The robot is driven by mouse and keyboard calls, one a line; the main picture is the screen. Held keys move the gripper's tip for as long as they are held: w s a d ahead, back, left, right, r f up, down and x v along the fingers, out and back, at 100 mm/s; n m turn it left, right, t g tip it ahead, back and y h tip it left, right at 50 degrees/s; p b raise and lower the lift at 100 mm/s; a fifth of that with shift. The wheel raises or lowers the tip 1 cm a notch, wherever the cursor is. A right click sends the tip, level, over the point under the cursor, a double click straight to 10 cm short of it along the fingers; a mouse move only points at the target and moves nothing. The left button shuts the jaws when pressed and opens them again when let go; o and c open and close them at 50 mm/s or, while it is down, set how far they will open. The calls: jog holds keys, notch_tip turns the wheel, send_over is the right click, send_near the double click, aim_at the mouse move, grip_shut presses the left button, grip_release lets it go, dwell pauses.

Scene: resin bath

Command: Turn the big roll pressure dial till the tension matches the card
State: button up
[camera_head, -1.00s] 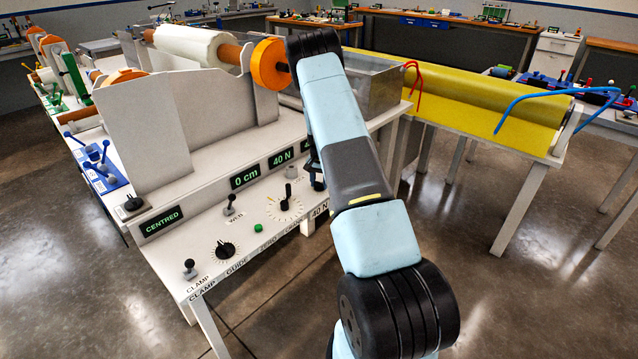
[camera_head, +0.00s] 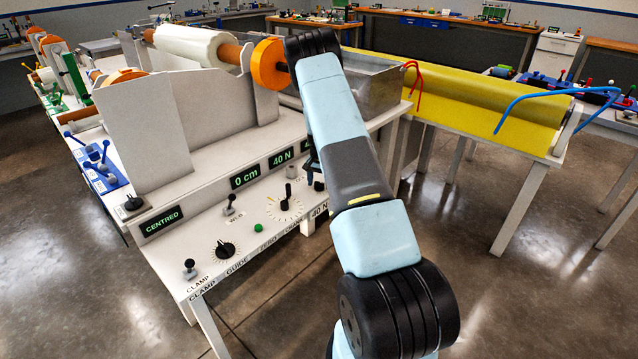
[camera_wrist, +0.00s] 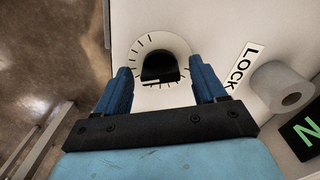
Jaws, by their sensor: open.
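A black dial knob (camera_wrist: 158,68) on a round white scale with tick marks lies between my fingers in the wrist view. Its name label is not readable there. In the head view a dark knob (camera_head: 319,186) shows beside my arm at the panel's right end. My gripper (camera_wrist: 161,67) is open, with one blue finger on each side of the dial and visible gaps to the knob. In the head view only a small dark blue part of it shows beside the arm. A card reading 40 N (camera_head: 320,213) is on the panel's front edge. A green display (camera_head: 282,157) reads 40 N.
The panel also has a 0 cm display (camera_head: 245,177), a CENTRED display (camera_head: 163,221), a black guide knob (camera_head: 225,249), a clamp lever (camera_head: 190,268) and a green button (camera_head: 259,228). In the wrist view a grey cylinder (camera_wrist: 283,88) stands right of the dial by a LOCK label (camera_wrist: 243,66).

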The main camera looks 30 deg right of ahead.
notch_tip(320, 180, up, 14)
jog(key=shift+f, duration=0.15)
dwell(0.6)
dwell(0.3)
jog(key=s+a+r+n+t, duration=0.1)
jog(key=s+a+r, duration=0.45)
jog(key=r, duration=0.45)
jog(key=s+a+r+n+t, duration=0.1)
jog(key=s+a+r+n, duration=0.1)
jog(key=s+a+r, duration=0.5)
jog(key=s+a+r+n+t, duration=0.15)
jog(key=s+r, duration=0.35)
jog(key=r, duration=0.7)
jog(key=s+a+r+n, duration=0.1)
jog(key=s+a, duration=0.2)
jog(key=s, duration=0.6)
jog(key=s+a+r+n+t, duration=0.1)
jog(key=s+a, duration=0.3)
jog(key=s, duration=0.5)
jog(key=s+a+r+n+t, duration=0.1)
jog(key=s+a+r+n, duration=0.1)
jog(key=s, duration=0.8)
jog(key=shift+a+r+n, duration=0.4)
jog(key=shift+a+n, duration=0.25)
